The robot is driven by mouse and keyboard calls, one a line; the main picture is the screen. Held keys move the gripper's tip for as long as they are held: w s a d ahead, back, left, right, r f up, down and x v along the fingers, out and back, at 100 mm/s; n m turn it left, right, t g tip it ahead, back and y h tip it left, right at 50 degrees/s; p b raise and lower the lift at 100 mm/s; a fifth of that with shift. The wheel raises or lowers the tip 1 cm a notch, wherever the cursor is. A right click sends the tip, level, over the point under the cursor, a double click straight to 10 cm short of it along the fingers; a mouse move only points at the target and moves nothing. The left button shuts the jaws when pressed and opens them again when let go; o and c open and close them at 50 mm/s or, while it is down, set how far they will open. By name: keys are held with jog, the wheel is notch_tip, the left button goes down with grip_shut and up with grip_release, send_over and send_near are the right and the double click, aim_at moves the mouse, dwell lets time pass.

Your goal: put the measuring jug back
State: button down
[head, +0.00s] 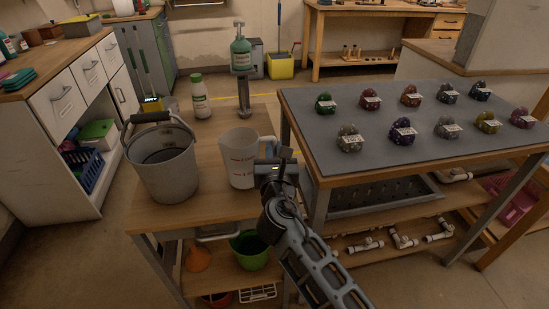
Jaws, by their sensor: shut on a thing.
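The measuring jug (238,160) is a whitish, translucent jug with red markings, upright at the right part of the low wooden table (158,218), beside the bucket. My gripper (268,165) is at the jug's right side and shut on it; the fingertips are partly hidden. I cannot tell whether the jug's base touches the wood or is slightly above it.
A grey metal bucket (163,165) stands left of the jug. On the right, a grey-topped table (300,108) holds several labelled rocks.

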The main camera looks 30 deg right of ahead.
jog(key=shift+f, duration=0.6)
jog(key=shift+f, duration=0.2)
jog(key=c, duration=1.1)
grip_release()
jog(key=shift+r, duration=0.1)
jog(key=shift+o, duration=0.2)
jog(key=shift+r, duration=0.1)
jog(key=v, duration=1.2)
